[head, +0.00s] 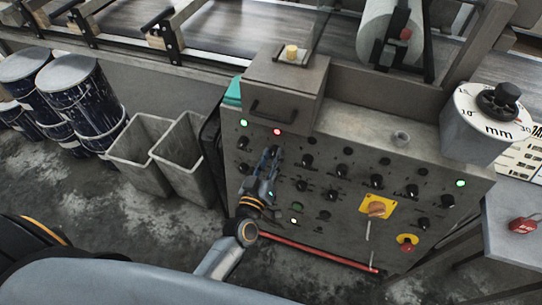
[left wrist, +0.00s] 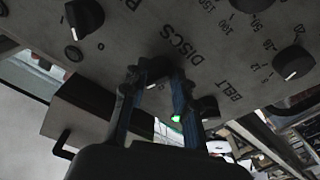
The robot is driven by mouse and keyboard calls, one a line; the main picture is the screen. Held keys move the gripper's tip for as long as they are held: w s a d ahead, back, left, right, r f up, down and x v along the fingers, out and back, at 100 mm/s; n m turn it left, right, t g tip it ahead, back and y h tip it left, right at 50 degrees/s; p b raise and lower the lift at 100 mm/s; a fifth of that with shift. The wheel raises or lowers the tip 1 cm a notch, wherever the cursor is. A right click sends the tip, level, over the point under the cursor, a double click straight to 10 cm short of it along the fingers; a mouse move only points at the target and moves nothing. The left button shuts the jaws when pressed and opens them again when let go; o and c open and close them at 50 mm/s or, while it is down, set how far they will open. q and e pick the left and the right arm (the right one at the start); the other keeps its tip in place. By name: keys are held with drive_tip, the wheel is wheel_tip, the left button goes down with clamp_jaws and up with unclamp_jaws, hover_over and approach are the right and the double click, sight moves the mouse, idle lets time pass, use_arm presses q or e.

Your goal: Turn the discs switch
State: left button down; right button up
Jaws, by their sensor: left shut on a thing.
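The grey control panel (head: 340,225) stands in the middle of the head view, with rows of black knobs and small lamps. My left gripper (head: 271,156) reaches up to its left part. In the left wrist view, the two fingers of my left gripper (left wrist: 156,78) are at a dark knob (left wrist: 156,66) beside the printed word DISCS and are shut on it. The fingers partly cover this discs switch, so the direction it points is hard to tell. My right gripper is out of view.
Other black knobs (left wrist: 293,63) sit close by, one near the BELT label. An orange switch on a yellow plate (head: 376,209) and a red button (head: 407,243) are at the panel's lower right. Grey bins (head: 140,160) and paint drums (head: 82,95) stand left.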

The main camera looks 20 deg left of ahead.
use_arm(q)
drive_tip(key=n+y+p, duration=0.1)
drive_tip(key=n, duration=0.4)
drive_tip(key=shift+d+r, duration=0.1)
drive_tip(key=shift+r, duration=0.05)
drive_tip(key=n+y+p, duration=0.1)
drive_tip(key=n, duration=0.4)
drive_tip(key=shift+g+p, duration=0.3)
drive_tip(key=shift+p, duration=0.05)
drive_tip(key=shift+d+n, duration=0.1)
drive_tip(key=shift+n, duration=0.2)
drive_tip(key=c, duration=1)
unclamp_jaws()
drive_tip(key=shift+c, duration=0.2)
drive_tip(key=shift+s, duration=0.1)
drive_tip(key=s+d, duration=0.1)
drive_tip(key=s, duration=1)
drive_tip(key=shift+s+d+r, duration=0.15)
drive_tip(key=shift+s+r, duration=0.2)
